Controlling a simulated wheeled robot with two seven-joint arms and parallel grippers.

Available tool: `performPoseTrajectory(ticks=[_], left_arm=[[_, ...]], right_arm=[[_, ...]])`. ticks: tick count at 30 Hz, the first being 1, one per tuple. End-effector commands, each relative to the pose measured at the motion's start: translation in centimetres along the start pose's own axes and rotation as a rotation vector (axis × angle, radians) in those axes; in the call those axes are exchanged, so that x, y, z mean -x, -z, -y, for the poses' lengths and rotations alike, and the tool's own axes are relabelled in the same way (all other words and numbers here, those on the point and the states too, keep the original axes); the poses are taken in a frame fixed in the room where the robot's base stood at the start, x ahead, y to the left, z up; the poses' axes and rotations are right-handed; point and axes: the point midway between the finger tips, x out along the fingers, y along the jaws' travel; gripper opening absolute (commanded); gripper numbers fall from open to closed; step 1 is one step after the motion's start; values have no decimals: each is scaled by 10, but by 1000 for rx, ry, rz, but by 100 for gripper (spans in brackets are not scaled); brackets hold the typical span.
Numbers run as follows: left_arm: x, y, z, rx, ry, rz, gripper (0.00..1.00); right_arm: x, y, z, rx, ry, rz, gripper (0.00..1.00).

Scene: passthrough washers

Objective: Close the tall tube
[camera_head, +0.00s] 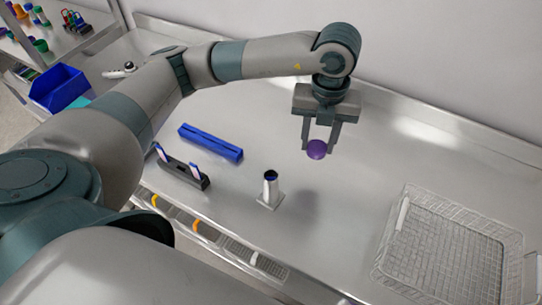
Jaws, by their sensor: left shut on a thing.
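The tall tube (270,186) stands upright on a small pale square base on the steel counter. It is white with a dark open top. My left gripper (318,148) is to the right of the tube and farther back, above the counter. It points down and is shut on a round purple cap (316,149), held between its two fingers and apart from the tube. My right gripper is not in view.
A blue bar (210,142) lies left of the tube, with a dark rack (182,172) holding two small pale items in front. A wire basket (448,250) stands at the right. A blue bin (58,88) is at far left. The counter (390,165) between the gripper and basket is clear.

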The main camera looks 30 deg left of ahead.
Motion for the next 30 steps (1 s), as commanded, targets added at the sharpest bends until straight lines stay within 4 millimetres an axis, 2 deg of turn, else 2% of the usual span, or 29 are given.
performPoseTrajectory(ticks=[30], left_arm=[[-2, 6, -20, -1209, -4, 4, 16]], right_arm=[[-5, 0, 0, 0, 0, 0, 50]])
